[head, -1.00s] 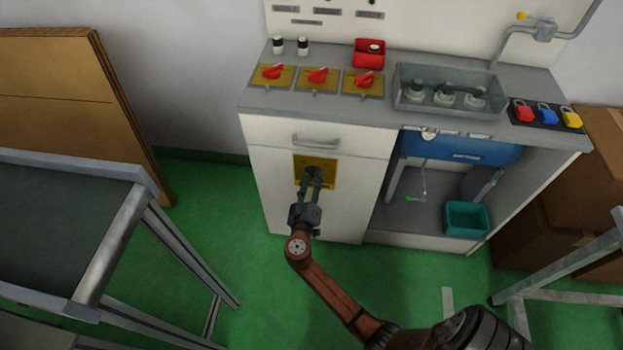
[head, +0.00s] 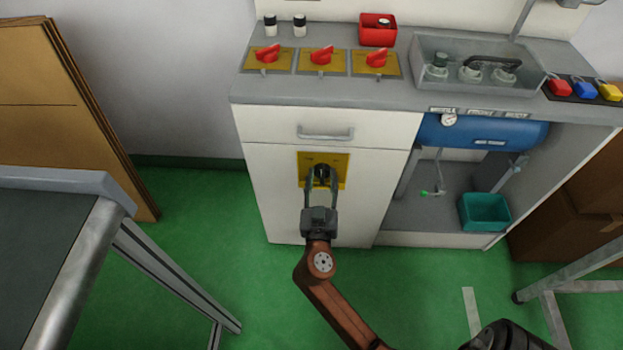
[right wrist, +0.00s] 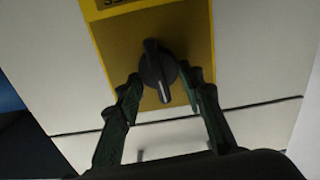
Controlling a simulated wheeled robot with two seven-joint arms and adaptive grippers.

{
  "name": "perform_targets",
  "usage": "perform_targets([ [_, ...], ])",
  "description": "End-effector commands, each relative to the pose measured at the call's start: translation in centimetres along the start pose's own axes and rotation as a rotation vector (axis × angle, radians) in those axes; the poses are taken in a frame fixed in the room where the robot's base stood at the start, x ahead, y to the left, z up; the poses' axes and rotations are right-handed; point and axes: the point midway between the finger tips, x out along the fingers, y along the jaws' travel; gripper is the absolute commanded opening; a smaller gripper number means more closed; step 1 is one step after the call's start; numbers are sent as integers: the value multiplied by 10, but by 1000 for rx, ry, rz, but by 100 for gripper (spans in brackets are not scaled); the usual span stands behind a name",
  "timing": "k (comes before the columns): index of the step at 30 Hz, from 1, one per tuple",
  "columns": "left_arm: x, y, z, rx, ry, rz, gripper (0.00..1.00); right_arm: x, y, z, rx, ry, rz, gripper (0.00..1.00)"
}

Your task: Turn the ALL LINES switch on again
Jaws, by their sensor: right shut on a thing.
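The black rotary switch knob (head: 322,171) sits on a yellow plate (head: 341,161) on the white cabinet front, below the drawer handle. In the right wrist view the knob (right wrist: 157,68) carries a white pointer line, which points down and slightly right there. The plate's lettering is cut off at the top edge. My right gripper (head: 321,178) reaches up to the plate with one finger on each side of the knob and is shut on it. Its fingers also show in the right wrist view (right wrist: 163,80). My left gripper is not in view.
On the counter are several red switches on yellow plates (head: 267,55), a red box (head: 378,29), a clear tray (head: 455,91) and coloured padlocks (head: 585,90). A blue tank (head: 495,137) and teal bin (head: 485,212) are at right. A table (head: 75,256) stands at left.

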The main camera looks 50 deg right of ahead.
Motion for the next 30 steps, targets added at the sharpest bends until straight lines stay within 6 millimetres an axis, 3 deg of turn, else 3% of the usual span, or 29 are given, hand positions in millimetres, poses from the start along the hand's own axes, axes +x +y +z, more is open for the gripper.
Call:
perform_targets([
  [1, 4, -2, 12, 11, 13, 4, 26, 0, -2, 8, 45, -6, -2, 11],
  [6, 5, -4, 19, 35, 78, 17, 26, 0, 0, 5, 208, -6, -2, 11],
  [18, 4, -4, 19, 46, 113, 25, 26, -1, 2, 2, 543, -5, -2, 11],
  [30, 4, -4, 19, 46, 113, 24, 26, 0, 3, 2, 713, -4, -3, 11],
])
